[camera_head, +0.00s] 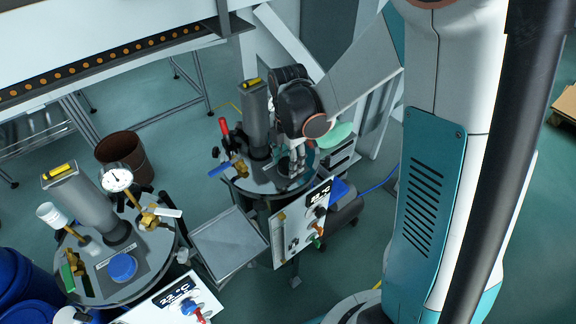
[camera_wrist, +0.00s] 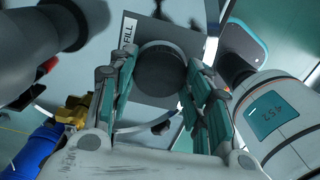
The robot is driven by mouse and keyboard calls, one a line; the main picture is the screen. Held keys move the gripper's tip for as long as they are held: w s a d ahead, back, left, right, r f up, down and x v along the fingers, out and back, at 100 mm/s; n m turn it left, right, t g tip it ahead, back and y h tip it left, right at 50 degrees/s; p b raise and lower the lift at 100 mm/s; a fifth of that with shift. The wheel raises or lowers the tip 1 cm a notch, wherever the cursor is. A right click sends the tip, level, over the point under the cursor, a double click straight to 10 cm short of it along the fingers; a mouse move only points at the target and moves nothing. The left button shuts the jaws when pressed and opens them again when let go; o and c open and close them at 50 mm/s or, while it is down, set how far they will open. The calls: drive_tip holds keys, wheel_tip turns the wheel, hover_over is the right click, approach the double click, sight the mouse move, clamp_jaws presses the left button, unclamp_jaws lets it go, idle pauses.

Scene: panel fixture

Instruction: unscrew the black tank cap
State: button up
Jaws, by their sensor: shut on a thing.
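The black tank cap (camera_wrist: 160,72) is a round dark disc in the middle of the wrist view, beside a white label reading FILL (camera_wrist: 129,30). My gripper (camera_wrist: 161,66) has one finger on each side of the cap and is shut on it. In the head view my gripper (camera_head: 293,163) points down at the top of the farther tank (camera_head: 243,184). There the fingers and wrist hide most or all of the cap. I cannot tell whether the cap is seated or turned.
A grey column (camera_head: 257,122), a red-handled lever (camera_head: 224,127) and a blue-handled brass valve (camera_head: 240,170) stand close to my gripper. A control panel (camera_head: 300,224) is in front. The nearer tank has a blue cap (camera_head: 123,267) and a gauge (camera_head: 117,177).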

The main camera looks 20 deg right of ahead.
drive_tip(key=shift+n, duration=0.7)
drive_tip(key=shift+s+f, duration=0.1)
drive_tip(key=n, duration=0.3)
drive_tip(key=o, duration=1)
